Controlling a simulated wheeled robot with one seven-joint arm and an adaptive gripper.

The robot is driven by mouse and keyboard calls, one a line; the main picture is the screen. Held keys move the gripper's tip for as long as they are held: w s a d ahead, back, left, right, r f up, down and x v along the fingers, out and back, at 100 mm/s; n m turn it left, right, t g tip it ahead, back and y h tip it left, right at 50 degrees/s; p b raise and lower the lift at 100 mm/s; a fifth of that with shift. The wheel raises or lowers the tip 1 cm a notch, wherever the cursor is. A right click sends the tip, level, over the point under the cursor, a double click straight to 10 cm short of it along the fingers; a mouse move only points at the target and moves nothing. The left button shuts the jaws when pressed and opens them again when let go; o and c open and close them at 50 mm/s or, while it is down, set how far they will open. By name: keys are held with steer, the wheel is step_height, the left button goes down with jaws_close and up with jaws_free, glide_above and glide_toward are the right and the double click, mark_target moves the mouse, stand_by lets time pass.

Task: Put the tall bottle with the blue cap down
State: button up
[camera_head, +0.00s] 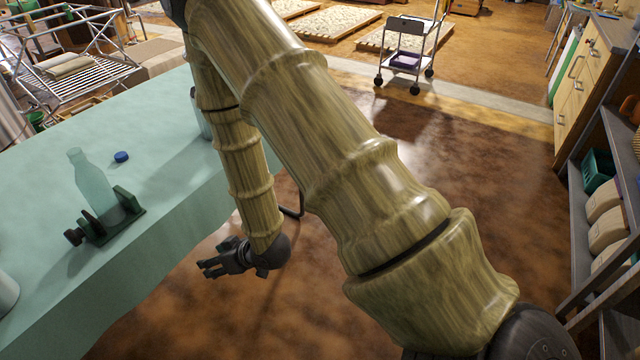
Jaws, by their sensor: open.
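A tall translucent teal bottle (93,183) leans a little to the left on the table, its lower part in a dark green vise-like holder (122,222). No cap shows on its neck. A blue cap (121,157) lies apart on the tabletop, to the right of the bottle's neck in the picture. My gripper (207,268) is open and empty, beyond the table's right edge and clear of the bottle and the holder. Whether the bottle's base touches the tabletop is hidden by the holder.
The pale teal table (40,230) has bare room around the holder. A grey container (200,115) at its far right edge is partly hidden by my arm, and another (5,292) is cut off at left. Shelves (612,250) stand at right; a trolley (405,62) stands behind.

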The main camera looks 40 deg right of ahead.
steer(key=s+d+f+m+g+h, duration=0.1)
steer(key=s+d+f+g, duration=0.1)
steer(key=s+f, duration=0.4)
steer(key=s+d+f+m+g+h, duration=0.1)
steer(key=s+f+g, duration=0.3)
steer(key=s, duration=1.2)
steer(key=s+d+f+m+g+h, duration=0.1)
steer(key=s+d+f+g+h, duration=0.1)
steer(key=s+f, duration=0.6)
steer(key=s+d+g, duration=0.1)
steer(key=s, duration=0.1)
steer(key=shift+s+d+h, duration=0.35)
steer(key=shift+s+h, duration=0.05)
